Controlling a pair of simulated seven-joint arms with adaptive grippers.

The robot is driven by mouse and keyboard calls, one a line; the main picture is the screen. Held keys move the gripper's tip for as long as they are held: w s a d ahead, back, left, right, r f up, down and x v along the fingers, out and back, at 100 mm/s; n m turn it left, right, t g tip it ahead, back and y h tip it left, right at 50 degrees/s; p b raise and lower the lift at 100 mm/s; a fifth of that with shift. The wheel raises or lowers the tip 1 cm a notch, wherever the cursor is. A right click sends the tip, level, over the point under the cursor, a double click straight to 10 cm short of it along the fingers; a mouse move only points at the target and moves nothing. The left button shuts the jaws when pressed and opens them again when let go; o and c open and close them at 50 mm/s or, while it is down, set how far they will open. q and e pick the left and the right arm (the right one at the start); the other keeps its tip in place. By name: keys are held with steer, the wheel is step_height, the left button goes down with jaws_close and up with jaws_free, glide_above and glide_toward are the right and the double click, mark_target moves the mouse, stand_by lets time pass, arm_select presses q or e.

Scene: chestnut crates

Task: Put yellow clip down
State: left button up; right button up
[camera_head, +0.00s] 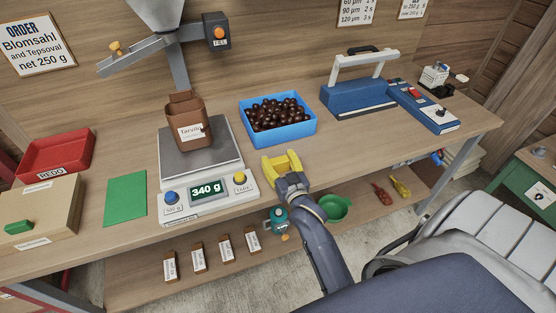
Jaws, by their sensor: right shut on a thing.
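The yellow clip (282,165) is at the end of my right gripper (287,176), near the front edge of the wooden bench. My right gripper is shut on it, and the fingers are partly hidden behind the clip and the wrist. I cannot tell whether the clip touches the bench top. My right arm comes up from the bottom of the view. My left gripper is not in view.
A blue crate (306,133) of chestnuts stands behind the clip. The scale (167,163), reading 340 g, bears an open brown bag (187,139) on the left. A blue sealer (350,99) stands at the back right. Bare bench lies right of the clip.

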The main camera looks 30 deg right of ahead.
steer(key=shift+f, duration=0.15)
steer(key=o, duration=1)
steer(key=v, duration=1.2)
steer(key=shift+s, duration=0.1)
